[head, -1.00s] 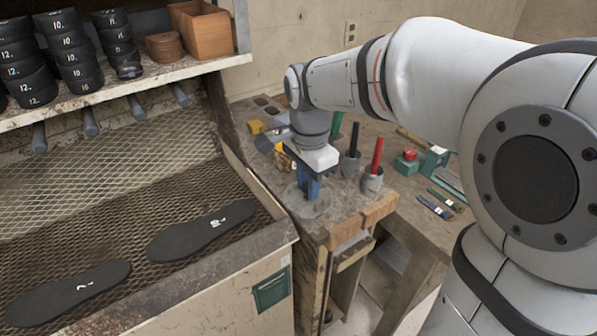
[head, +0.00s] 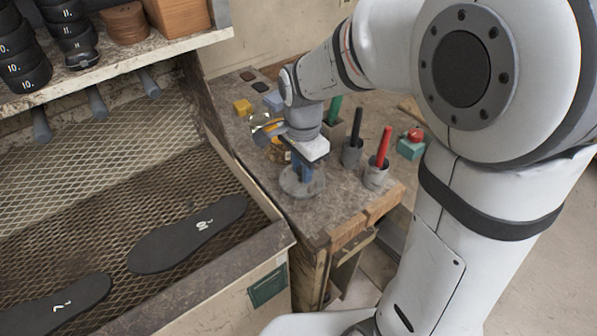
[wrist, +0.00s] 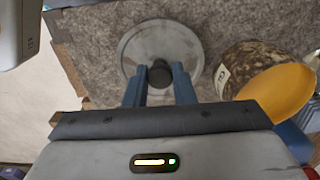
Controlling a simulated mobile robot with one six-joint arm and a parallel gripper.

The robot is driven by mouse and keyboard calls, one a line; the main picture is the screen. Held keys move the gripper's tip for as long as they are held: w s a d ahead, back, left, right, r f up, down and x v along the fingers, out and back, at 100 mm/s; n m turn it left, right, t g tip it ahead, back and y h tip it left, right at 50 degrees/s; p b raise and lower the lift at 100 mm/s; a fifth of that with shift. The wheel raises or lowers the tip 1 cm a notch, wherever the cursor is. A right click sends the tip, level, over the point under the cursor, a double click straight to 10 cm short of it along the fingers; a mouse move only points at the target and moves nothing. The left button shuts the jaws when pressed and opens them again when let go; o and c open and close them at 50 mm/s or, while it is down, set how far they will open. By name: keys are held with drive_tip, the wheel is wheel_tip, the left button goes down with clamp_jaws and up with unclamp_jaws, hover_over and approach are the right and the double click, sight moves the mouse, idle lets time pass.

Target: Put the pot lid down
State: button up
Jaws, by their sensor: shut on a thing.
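The pot lid (head: 312,188) is a round, greyish disc with a dark knob, low over the near part of the wooden bench top. In the wrist view the pot lid (wrist: 137,48) shows as a grey round plate. My gripper (head: 303,172) is above it, and in the wrist view its blue fingers (wrist: 160,82) are closed on the dark knob (wrist: 160,73). I cannot tell whether the lid's rim touches the bench. A brown speckled pot (wrist: 250,65) with a yellow-orange inside is to the right of the lid in the wrist view.
Grey cups holding a black-handled tool (head: 353,150) and a red-handled tool (head: 377,170) stand right of my gripper. A yellow block (head: 242,106) lies behind on the bench. A mesh tray (head: 150,130) with black soles (head: 187,235) is at left. The bench's front edge is close.

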wheel_tip(320, 180, down, 2)
drive_tip(key=shift+f, duration=0.1)
drive_tip(key=shift+f, duration=0.15)
drive_tip(key=o, duration=1)
